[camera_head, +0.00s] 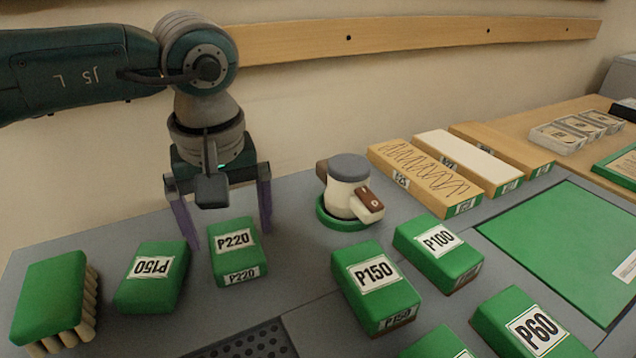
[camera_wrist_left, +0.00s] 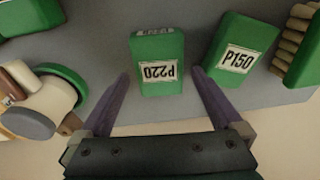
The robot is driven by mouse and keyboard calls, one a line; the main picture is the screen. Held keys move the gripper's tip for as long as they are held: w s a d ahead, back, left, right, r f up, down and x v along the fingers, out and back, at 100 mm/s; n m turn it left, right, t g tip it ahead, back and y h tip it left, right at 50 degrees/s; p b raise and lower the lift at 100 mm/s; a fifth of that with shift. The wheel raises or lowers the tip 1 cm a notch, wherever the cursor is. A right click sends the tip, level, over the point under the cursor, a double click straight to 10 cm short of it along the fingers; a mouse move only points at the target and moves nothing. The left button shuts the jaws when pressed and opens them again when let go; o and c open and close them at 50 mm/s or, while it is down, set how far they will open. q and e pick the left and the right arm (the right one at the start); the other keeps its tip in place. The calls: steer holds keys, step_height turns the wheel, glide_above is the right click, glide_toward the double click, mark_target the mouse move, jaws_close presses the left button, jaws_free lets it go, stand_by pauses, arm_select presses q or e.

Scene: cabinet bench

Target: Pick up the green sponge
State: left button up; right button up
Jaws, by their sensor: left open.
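Several green sponge-like blocks with white grit labels lie on the grey bench. The green block labelled P220 (camera_head: 238,252) is directly below and in front of my left gripper (camera_head: 229,236). My left gripper is open, fingers pointing down, with nothing held. In the left wrist view, the P220 block (camera_wrist_left: 158,52) lies between and just beyond the two purple fingertips (camera_wrist_left: 160,74). My right gripper is not in view.
A green-topped brush (camera_head: 52,298) stands at the far left. A grey-lidded mug-like tool (camera_head: 348,185) sits on a green round base behind. More green blocks, P150 (camera_head: 375,283), P100 (camera_head: 438,252) and P60 (camera_head: 528,325), lie to the right. A perforated black plate (camera_head: 245,345) is in front.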

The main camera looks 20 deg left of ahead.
mark_target(234, 242)
arm_select(q)
step_height(234, 242, down, 2)
steer(key=shift+w+a+f, duration=0.1)
steer(key=shift+f, duration=0.1)
steer(key=c, duration=1.2)
steer(key=shift+o, duration=0.2)
steer(key=shift+r, duration=0.1)
step_height(234, 242, up, 20)
